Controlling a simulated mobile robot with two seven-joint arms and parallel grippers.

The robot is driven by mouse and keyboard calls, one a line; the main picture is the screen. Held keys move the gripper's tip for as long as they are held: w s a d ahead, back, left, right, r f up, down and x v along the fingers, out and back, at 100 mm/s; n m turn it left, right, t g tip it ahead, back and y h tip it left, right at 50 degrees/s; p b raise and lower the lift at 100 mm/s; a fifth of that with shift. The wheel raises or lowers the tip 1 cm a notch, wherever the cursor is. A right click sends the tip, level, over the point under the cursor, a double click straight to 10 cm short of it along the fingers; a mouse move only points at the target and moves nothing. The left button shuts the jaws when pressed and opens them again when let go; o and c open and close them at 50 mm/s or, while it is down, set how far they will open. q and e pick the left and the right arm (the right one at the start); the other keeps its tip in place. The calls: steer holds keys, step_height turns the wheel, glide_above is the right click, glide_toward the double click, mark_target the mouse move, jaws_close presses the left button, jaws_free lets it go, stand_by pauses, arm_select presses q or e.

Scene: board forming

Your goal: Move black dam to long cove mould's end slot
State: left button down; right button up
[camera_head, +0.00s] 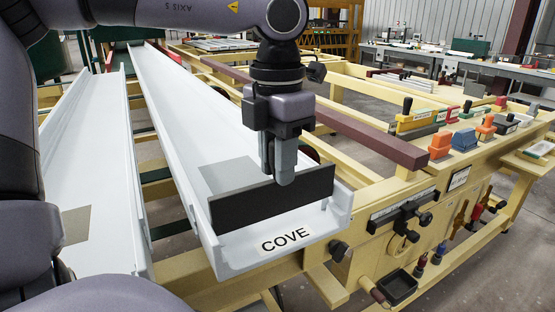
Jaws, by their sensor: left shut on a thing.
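The black dam (245,207) is a dark flat plate standing upright across the white long cove mould (180,115), near its front end. The end bears a COVE label (285,240). My left gripper (280,178) points down and is shut on the dam's top edge, right of its middle. A grey patch (233,178) shows on the mould floor behind the dam. Whether the dam's lower edge touches the mould floor or sits in the end slot, I cannot tell. My right gripper is not in view.
A second white mould (95,160) lies to the left, partly behind my arm. Orange, blue, red and yellow handled tools (440,143) stand on the wooden frame at right. A dark red beam (340,125) runs beside the cove mould. A small black tray (397,287) is at front right.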

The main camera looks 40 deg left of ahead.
arm_select(q)
steer(key=shift+f+b, duration=1.55)
steer(key=shift+f, duration=0.2)
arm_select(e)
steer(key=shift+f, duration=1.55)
arm_select(q)
steer(key=c, duration=0.8)
jaws_free()
steer(key=shift+r, duration=0.6)
step_height(320, 180, up, 6)
steer(key=shift+p, duration=0.4)
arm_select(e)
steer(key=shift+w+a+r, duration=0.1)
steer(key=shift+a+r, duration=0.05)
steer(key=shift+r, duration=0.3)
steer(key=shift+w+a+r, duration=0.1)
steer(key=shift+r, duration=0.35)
arm_select(q)
steer(key=shift+r, duration=0.1)
